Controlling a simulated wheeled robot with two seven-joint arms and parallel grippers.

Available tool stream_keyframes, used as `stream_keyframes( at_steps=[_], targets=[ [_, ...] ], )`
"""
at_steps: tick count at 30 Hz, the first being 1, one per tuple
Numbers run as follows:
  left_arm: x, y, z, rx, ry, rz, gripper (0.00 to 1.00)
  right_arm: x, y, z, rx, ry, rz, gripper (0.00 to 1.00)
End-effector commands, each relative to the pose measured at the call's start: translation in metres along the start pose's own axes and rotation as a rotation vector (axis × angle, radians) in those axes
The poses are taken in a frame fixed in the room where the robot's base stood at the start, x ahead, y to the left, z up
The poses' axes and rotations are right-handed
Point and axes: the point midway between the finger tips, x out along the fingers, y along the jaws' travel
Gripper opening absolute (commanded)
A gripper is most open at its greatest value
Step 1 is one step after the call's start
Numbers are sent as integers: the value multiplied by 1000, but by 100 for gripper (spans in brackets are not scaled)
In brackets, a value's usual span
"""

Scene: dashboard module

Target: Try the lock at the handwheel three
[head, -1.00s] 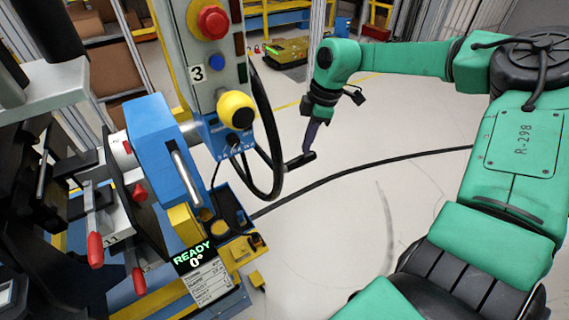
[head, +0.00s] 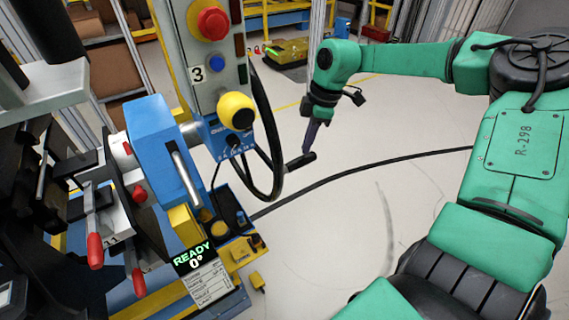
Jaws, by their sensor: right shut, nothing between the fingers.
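A grey control post (head: 214,65) bears a label with the number 3 (head: 198,73). My right gripper (head: 302,161) hangs right of the post, over open floor in the picture. It is shut and empty, apart from the post and its black cable. My left gripper is not in view.
A blue housing with a silver bar (head: 183,173) and red-handled levers (head: 95,251) stands at the left. A pale grey block (head: 45,92) is at the upper left. A black cable (head: 370,168) crosses the floor.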

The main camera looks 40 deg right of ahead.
Motion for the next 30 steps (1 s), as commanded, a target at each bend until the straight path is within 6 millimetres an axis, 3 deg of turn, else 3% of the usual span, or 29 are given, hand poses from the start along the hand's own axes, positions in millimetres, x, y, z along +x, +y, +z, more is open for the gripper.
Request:
stream_keyframes(
  at_steps=[30],
  targets=[
    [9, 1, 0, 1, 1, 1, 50, 10, 0, 2, 0, 0, 0, 0]
  ],
)
